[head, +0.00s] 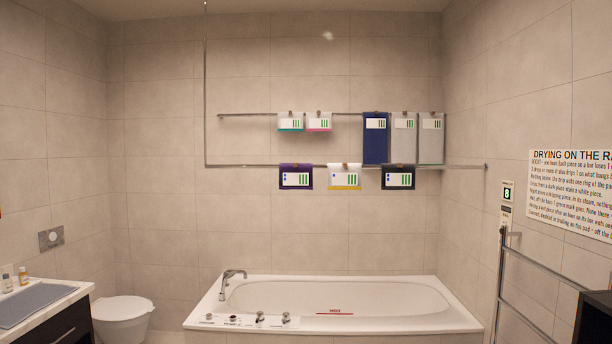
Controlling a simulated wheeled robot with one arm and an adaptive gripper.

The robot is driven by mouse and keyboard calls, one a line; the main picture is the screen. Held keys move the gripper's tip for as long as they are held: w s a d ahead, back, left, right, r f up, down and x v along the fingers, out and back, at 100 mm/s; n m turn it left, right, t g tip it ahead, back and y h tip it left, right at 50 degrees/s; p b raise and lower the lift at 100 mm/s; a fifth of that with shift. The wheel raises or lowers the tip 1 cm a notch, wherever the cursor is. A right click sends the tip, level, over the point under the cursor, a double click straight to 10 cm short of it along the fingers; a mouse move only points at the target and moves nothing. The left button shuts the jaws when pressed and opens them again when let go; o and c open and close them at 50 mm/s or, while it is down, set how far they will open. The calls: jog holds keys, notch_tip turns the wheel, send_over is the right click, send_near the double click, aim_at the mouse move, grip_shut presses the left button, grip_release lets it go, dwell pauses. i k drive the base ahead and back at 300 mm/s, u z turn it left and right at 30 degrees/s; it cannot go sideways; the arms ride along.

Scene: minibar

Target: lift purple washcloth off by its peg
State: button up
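The purple washcloth (296,187) hangs at the left end of a row of three small cloths on the lower bar. A white label with green marks and blue dots covers most of its front. Its peg (296,166) shows as a small brownish clip at the top middle, at the bar. My gripper is not in view, and nothing is seen touching the cloth.
A white-and-yellow cloth (344,187) and a dark cloth (398,187) share the lower bar (450,166). Several pieces, including a navy towel (375,150), hang on the upper bar. The bathtub (450,317) lies below. A grey pad (35,299) lies on the left counter.

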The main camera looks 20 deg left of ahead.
aim_at(292, 176)
jog(key=i, duration=0.75)
jog(key=u, duration=1.7)
jog(key=i, duration=3.2)
jog(key=z, duration=1.1)
